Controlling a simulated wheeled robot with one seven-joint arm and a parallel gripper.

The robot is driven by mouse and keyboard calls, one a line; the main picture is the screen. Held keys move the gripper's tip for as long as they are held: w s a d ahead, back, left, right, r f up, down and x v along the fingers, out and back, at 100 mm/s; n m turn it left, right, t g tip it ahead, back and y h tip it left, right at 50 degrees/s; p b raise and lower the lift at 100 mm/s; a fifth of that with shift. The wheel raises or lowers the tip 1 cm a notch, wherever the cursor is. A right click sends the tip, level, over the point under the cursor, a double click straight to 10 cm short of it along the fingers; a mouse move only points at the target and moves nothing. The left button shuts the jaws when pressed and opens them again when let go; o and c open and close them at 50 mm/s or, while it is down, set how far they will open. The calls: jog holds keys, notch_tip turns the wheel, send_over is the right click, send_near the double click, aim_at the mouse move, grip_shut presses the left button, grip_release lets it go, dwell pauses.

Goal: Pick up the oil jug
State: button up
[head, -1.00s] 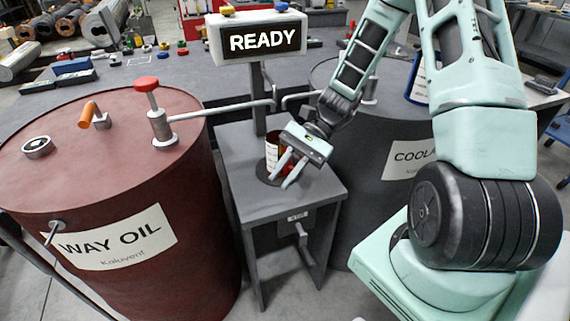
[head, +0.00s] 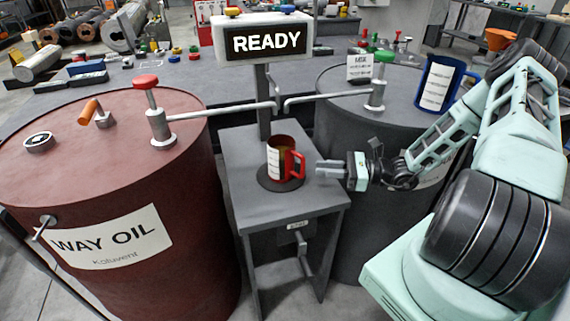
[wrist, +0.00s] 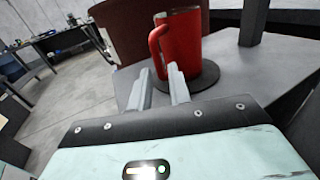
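The oil jug, a red jug (head: 289,150) with a white graduated label, stands upright on a dark round pad (head: 268,184) on the grey stand between the two barrels. Its inside looks brownish yellow. Its handle faces right, toward my gripper (head: 319,169). My gripper is open and empty, level and just right of the handle, with a gap between them. In the wrist view the red jug (wrist: 184,45) is ahead of the fingers (wrist: 161,75), its handle at its left side, nearly in line with the fingertips.
The red WAY OIL barrel (head: 190,220) stands left of the stand (head: 240,195). The dark coolant barrel (head: 335,115) stands right and behind, carrying a blue jug (head: 455,72). A READY sign (head: 265,42) on a post and two spout pipes (head: 235,108) rise behind and above the jug.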

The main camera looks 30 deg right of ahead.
aim_at(302, 176)
jog(key=x, duration=0.6)
jog(key=shift+a+f, duration=0.15)
jog(key=shift+a, duration=0.2)
grip_shut()
